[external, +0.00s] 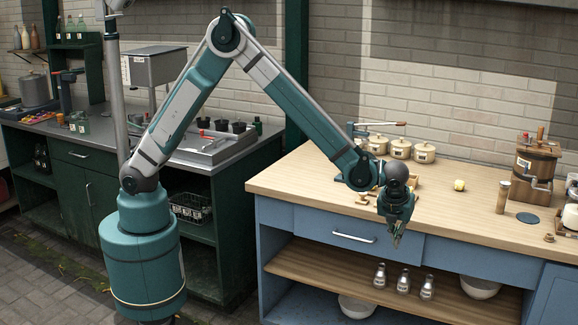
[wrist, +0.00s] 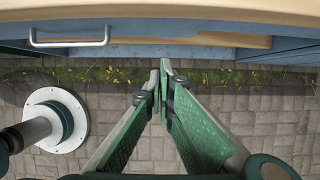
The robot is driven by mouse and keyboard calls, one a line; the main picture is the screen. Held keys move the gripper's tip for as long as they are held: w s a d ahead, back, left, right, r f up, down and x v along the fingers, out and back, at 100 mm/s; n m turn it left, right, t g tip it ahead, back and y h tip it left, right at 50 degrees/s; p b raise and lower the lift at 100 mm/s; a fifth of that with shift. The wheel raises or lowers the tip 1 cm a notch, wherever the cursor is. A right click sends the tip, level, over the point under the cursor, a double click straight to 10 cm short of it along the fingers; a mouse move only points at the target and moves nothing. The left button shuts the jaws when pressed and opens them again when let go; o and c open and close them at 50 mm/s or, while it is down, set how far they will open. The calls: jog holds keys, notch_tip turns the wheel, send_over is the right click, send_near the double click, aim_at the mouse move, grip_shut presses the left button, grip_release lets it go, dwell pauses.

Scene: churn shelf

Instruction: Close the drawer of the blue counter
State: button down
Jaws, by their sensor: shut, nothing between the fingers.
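The blue counter (external: 274,233) with a pale wooden top stands at the right in the external view. Its drawer (external: 320,228) has a blue front and a metal bar handle (external: 353,237). I cannot tell clearly how far the drawer stands out. My gripper (external: 397,241) points down in front of the counter, near the right end of the drawer front. Its fingers are shut and empty. In the wrist view the fingertips (wrist: 160,76) are above the paving, and the handle (wrist: 70,38) shows at the upper left. Contact with the drawer is not visible.
Below the drawer, a wooden shelf (external: 330,270) holds several small bottles (external: 403,281). Pots (external: 400,148) and a wooden churn (external: 535,168) stand on the top. A dark green counter (external: 82,185) is at the left. The paved floor before the drawer looks clear.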

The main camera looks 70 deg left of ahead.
jog(key=shift+v, duration=0.75)
jog(key=s+a+r+n+t+h, duration=0.1)
jog(key=s+a+r+n, duration=0.5)
jog(key=s+a+r, duration=0.35)
jog(key=s+a+r+n+h, duration=0.1)
jog(key=s+a+r+n, duration=0.5)
jog(key=a+r, duration=0.55)
jog(key=s+a+n+t, duration=0.1)
jog(key=s+a+n, duration=0.3)
jog(key=s, duration=0.4)
jog(key=s+a+r+n+t, duration=0.1)
jog(key=s+a+n, duration=0.3)
jog(key=s+n, duration=0.2)
jog(key=s+a+r+n+t+h, duration=0.1)
jog(key=s+a+n, duration=0.3)
jog(key=s, duration=0.6)
jog(key=shift+s+a+r+n, duration=0.15)
jog(key=shift+s+a+n, duration=0.2)
jog(key=shift+n, duration=0.15)
